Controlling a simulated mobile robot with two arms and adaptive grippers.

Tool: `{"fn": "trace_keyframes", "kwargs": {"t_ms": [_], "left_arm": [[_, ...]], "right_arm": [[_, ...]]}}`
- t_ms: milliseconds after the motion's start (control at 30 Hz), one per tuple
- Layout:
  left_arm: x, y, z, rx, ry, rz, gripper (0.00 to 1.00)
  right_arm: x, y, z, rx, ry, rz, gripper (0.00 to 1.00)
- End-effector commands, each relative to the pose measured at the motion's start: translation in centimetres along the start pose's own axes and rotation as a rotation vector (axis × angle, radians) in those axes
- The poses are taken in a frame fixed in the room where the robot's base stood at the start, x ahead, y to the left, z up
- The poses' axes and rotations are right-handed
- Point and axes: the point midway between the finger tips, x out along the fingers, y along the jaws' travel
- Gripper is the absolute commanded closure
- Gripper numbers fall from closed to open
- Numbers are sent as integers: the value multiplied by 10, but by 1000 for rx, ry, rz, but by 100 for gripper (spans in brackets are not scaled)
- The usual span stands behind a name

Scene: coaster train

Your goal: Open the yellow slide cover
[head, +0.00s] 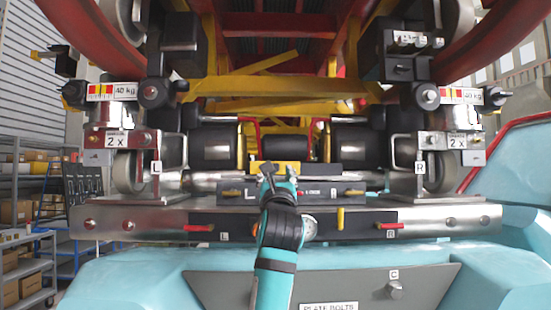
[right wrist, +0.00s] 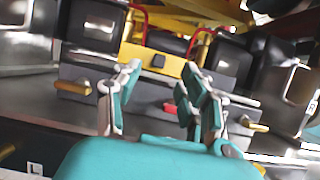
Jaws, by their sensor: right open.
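The yellow slide cover (head: 283,165) sits at the middle of the dark block under the train, partly hidden by my gripper in the head view. In the right wrist view the yellow cover (right wrist: 138,56) is a flat plate with a small dark square on its face. My right gripper (head: 279,172) is open in front of the cover. In the right wrist view the fingers of my gripper (right wrist: 160,82) stand apart with nothing between them, one on each side of the cover's lower part. Contact cannot be told. My left gripper is not in view.
The dark block marked L and R (head: 346,189) has yellow handles. Red handles (head: 198,228) sit on the steel beam (head: 120,222). Wheels and red-yellow framework close in above. Shelves with boxes (head: 20,240) stand at far left.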

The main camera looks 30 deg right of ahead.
Motion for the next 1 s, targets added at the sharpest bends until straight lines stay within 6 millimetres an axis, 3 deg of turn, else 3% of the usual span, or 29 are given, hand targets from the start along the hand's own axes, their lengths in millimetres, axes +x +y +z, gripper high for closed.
{"fn": "trace_keyframes", "kwargs": {"t_ms": [100,300,500,767,1000], "left_arm": [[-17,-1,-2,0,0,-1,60],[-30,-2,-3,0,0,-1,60],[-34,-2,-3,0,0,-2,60],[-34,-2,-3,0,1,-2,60],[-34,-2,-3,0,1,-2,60]], "right_arm": [[28,0,4,-1,3,-1,58],[58,-1,3,0,2,-2,58],[70,0,1,0,-1,-1,58],[70,0,0,0,-1,-1,58],[70,0,0,0,-1,-1,88]]}}
